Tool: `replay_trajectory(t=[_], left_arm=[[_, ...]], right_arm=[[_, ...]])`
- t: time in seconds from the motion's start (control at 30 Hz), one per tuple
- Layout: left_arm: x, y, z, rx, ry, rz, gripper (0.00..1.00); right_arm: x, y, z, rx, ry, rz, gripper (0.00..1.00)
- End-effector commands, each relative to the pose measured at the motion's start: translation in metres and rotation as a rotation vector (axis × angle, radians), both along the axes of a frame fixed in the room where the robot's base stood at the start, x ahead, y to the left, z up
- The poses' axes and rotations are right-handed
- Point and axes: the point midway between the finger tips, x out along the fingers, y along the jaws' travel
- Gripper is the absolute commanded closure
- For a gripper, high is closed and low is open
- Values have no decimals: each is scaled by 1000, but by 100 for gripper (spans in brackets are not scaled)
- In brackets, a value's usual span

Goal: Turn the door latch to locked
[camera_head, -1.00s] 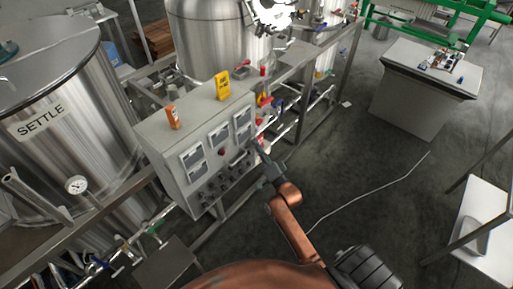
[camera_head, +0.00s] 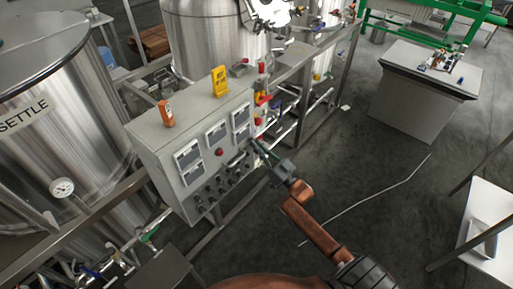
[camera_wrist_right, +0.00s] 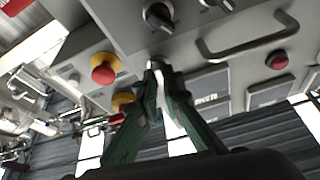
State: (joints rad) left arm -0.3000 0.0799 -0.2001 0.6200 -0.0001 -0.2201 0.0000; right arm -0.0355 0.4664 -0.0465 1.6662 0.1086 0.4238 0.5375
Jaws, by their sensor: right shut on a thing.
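The grey control cabinet (camera_head: 150,150) stands left of centre in the head view, with displays, knobs and a red light on its front. My right gripper (camera_head: 261,147) is at the right end of that front. In the right wrist view, its two green fingers (camera_wrist_right: 157,75) converge on a small metal piece at the panel, apparently the door latch (camera_wrist_right: 155,63). The fingers are shut on it and hide most of it, so I cannot tell which way it is turned. My left gripper is not in view.
Close by in the wrist view are a red button on a yellow base (camera_wrist_right: 103,68), a black knob (camera_wrist_right: 158,16) and a bar handle (camera_wrist_right: 250,45). A yellow device (camera_head: 219,80) and an orange one (camera_head: 166,113) stand on the cabinet. Open floor lies to the right.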

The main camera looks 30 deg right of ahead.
Motion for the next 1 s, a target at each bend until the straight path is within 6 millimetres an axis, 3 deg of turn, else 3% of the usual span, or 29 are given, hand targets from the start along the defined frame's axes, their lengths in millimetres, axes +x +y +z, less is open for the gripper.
replay_trajectory(t=[0.3,0.87,0.9,1.0], left_arm=[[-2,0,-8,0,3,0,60],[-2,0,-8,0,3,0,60],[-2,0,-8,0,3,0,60],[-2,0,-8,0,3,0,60]], right_arm=[[1,-1,-2,-126,-33,-1,100],[1,-1,-2,-154,-41,-1,100],[1,-1,-2,-154,-41,-1,92],[1,-1,-1,-154,-42,-1,85]])
